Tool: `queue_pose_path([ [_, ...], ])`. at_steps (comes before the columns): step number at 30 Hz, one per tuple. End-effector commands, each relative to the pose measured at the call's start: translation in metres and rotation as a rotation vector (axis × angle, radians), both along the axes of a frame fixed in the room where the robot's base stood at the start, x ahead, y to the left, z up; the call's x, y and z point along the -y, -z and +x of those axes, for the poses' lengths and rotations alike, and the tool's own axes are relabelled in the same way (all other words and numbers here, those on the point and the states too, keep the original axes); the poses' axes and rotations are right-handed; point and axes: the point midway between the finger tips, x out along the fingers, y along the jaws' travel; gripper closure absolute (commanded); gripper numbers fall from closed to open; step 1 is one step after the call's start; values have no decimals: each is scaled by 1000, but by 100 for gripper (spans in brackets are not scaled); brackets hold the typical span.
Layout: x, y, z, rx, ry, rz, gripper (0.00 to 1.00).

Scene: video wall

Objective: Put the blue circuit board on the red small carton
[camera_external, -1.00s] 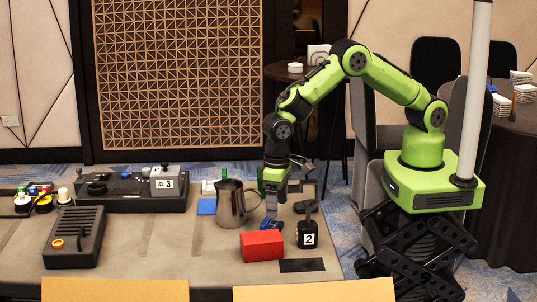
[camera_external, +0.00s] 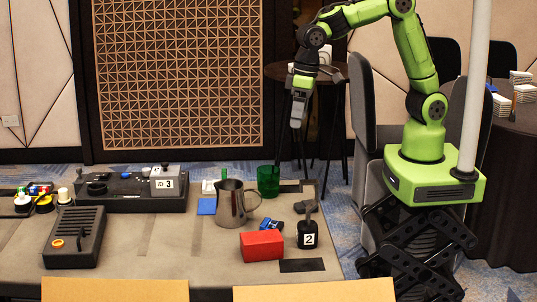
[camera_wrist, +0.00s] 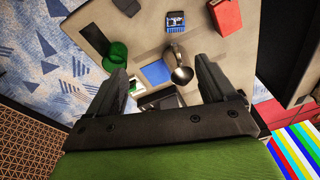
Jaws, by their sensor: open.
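The blue circuit board (camera_external: 270,225) lies on the table just behind the red small carton (camera_external: 262,246). In the wrist view the board (camera_wrist: 176,20) is at the top middle, and the carton (camera_wrist: 226,15) is to its right, apart from it. The carton's top is bare. My gripper (camera_external: 296,123) is open and empty, high above the table's far right part, well above and behind the board. In the wrist view its open fingers (camera_wrist: 162,76) frame a flat blue square and part of the pitcher, far below.
A metal pitcher (camera_external: 231,203) stands left of the board, with a green cup (camera_external: 268,181) behind it. A black object marked 2 (camera_external: 307,236) is right of the board. A flat blue square (camera_external: 207,206) lies left of the pitcher. The table's left-centre (camera_external: 150,240) is clear.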

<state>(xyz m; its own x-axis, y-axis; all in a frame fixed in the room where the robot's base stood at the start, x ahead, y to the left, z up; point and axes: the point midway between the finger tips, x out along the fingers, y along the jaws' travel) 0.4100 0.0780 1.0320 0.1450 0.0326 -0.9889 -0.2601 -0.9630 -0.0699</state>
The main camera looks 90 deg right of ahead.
Motion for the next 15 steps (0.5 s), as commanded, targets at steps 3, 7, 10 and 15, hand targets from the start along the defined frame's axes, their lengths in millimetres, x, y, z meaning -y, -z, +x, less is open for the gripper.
queue_pose_path([
  [3, 30, -50, -57, 100, -62, -5, 16],
  [7, 56, -76, -129, 206, -137, -35, 16],
  [10, 69, -77, -179, 277, -188, -68, 16],
  [15, 77, -66, -223, 341, -241, -111, 15],
])
